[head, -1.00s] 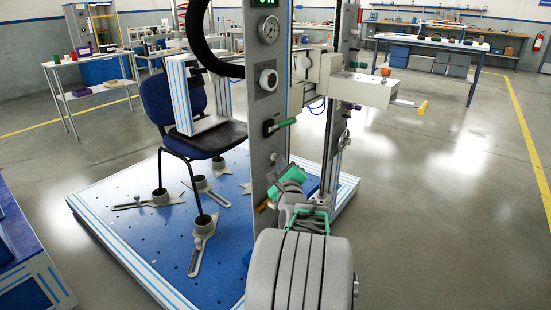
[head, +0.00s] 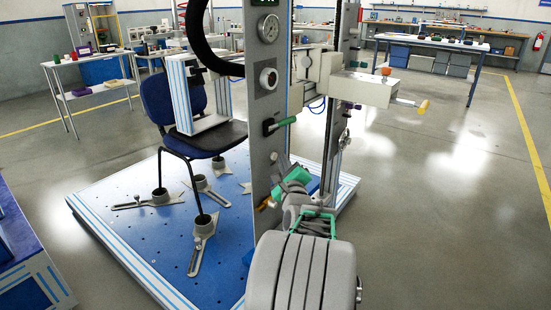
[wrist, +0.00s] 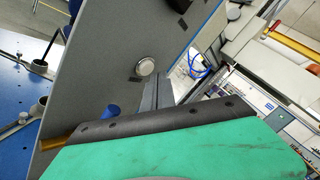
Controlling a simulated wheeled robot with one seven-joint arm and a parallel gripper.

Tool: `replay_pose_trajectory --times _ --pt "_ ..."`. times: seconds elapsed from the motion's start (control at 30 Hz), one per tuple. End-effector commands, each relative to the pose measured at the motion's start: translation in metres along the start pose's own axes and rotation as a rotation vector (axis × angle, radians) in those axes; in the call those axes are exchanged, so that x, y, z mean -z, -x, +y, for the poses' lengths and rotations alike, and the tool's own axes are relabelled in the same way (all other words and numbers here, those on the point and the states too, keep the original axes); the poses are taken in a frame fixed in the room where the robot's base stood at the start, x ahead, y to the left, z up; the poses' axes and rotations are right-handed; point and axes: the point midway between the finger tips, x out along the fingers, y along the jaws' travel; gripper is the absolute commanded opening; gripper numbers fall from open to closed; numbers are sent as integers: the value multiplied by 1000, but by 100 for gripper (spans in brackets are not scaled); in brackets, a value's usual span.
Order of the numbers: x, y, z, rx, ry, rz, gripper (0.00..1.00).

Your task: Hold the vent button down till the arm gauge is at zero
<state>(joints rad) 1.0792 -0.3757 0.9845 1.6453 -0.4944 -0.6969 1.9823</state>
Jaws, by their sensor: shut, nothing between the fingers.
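The grey panel (head: 262,165) of the test stand rises in front of me. A round dial gauge (head: 268,28) sits near its top; its needle is too small to read. A small round silver button (wrist: 146,66) with a dark label beside it is on the panel in the wrist view; I take it for the vent button. In the head view it shows faintly (head: 274,156), just above my gripper. My gripper (head: 288,188) has green-covered fingers and is shut and empty. In the wrist view its dark front edge (wrist: 150,122) lies below the button, with a visible gap between them.
A green-handled lever (head: 280,125) and a pale round knob (head: 268,78) are higher on the panel. A blue fitting (wrist: 111,111) shows below the button. A blue chair (head: 200,110) stands on the blue platform (head: 130,235) to the left. Floor to the right is clear.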

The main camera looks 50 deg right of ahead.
Motion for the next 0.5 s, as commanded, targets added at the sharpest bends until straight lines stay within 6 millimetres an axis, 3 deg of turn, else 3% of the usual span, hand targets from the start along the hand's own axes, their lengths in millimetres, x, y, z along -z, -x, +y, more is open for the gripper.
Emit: replay_pose_trajectory --times 0.5 --pt "10 11 -8 2 0 3 0"
